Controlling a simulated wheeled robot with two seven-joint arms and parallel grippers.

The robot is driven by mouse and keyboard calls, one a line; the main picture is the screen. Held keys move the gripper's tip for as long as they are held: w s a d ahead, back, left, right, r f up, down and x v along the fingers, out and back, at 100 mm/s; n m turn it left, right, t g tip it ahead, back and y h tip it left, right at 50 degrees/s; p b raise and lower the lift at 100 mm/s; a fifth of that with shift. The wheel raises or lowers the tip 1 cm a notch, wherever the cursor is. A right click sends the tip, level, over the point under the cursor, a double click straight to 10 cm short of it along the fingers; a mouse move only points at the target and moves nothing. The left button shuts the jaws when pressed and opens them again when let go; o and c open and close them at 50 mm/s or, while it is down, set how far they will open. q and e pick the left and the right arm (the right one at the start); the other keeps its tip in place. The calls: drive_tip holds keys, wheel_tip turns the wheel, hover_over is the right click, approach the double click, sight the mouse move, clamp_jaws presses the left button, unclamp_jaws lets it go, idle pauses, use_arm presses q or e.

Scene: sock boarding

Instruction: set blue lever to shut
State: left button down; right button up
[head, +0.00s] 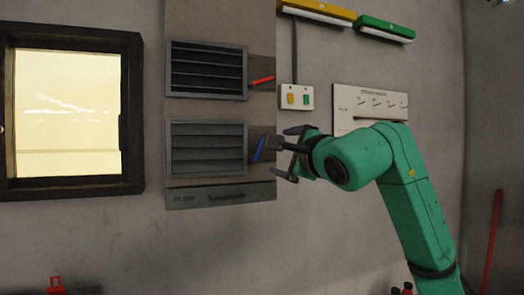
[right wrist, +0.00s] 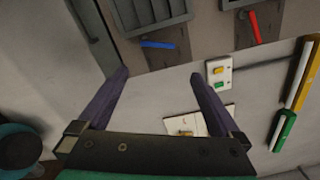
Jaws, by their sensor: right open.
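The blue lever (head: 258,149) is on a dark plate beside the lower louvred vent (head: 206,148) in the head view. It stands steeply tilted, with its top leaning right. In the right wrist view the blue lever (right wrist: 158,44) lies beyond the fingertips, between their lines. My right gripper (head: 284,152) is just right of the lever, with its fingers spread. In the right wrist view the gripper (right wrist: 158,77) is open and empty, and a gap shows between its fingertips and the lever. My left gripper is not in view.
A red lever (head: 262,81) sits beside the upper vent (head: 206,70). A switch box (head: 297,97) with yellow and green buttons and a white panel (head: 370,105) are close to my right arm. Yellow (head: 318,10) and green (head: 386,27) bars are above. A framed window (head: 134,110) is left.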

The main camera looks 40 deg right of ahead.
drive_tip(key=p, duration=0.3)
approach(259, 150)
drive_tip(key=x, duration=0.4)
drive_tip(key=p+x, duration=0.3)
drive_tip(key=x, duration=0.3)
drive_tip(key=shift+w+d, duration=0.2)
drive_tip(key=shift+d, duration=0.05)
drive_tip(key=shift+w+a, duration=0.1)
